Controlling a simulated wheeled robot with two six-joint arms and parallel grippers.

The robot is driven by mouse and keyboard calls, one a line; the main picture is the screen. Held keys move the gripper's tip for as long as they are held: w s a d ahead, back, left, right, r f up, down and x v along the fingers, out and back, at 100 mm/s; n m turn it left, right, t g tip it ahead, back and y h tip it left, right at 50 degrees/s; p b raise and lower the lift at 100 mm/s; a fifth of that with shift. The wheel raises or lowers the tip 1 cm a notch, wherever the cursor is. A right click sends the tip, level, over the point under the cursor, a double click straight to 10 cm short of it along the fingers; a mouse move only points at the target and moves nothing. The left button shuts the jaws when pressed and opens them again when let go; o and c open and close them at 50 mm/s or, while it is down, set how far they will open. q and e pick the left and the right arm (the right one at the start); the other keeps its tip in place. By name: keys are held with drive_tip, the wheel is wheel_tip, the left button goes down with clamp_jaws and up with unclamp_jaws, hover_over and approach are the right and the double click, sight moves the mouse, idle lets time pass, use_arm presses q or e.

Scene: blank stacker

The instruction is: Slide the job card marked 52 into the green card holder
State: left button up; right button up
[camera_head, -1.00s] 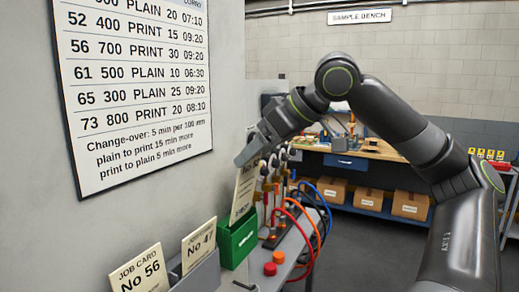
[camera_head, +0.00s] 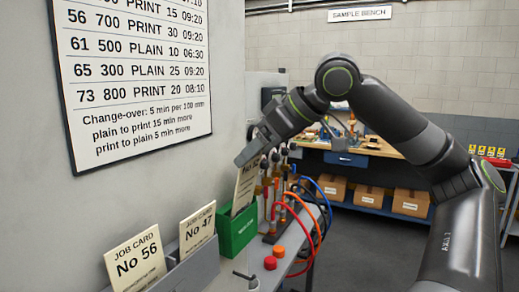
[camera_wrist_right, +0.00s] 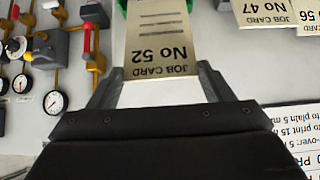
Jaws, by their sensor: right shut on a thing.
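The job card No 52 (camera_wrist_right: 160,50) is cream and hangs from my right gripper (camera_wrist_right: 158,85), which is shut on its top edge. In the head view, the card (camera_head: 245,185) is nearly upright, with my right gripper (camera_head: 248,156) above it. Its lower end is hidden behind the front wall of the green card holder (camera_head: 236,233), so it appears to be partly inside. Only a small green part of the holder shows in the wrist view (camera_wrist_right: 122,6). My left gripper is not in view.
Cards No 56 (camera_head: 137,262) and No 47 (camera_head: 197,230) stand in a grey rack (camera_head: 190,270) left of the holder. Gauges, valves and coloured hoses (camera_head: 305,225) crowd close on the right. A wall with a schedule board (camera_head: 135,80) is on the left.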

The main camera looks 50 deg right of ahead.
drive_tip(key=shift+f+b, duration=0.5)
drive_tip(key=shift+f, duration=0.1)
drive_tip(key=o, duration=1.3)
drive_tip(key=shift+s, duration=0.1)
drive_tip(key=shift+s+d+r, duration=0.1)
drive_tip(key=shift+s+r, duration=0.1)
drive_tip(key=shift+r, duration=0.1)
drive_tip(key=v, duration=1.6)
drive_tip(key=shift+s+r+p, duration=0.15)
drive_tip(key=shift+s+p, duration=0.15)
drive_tip(key=shift+p, duration=0.1)
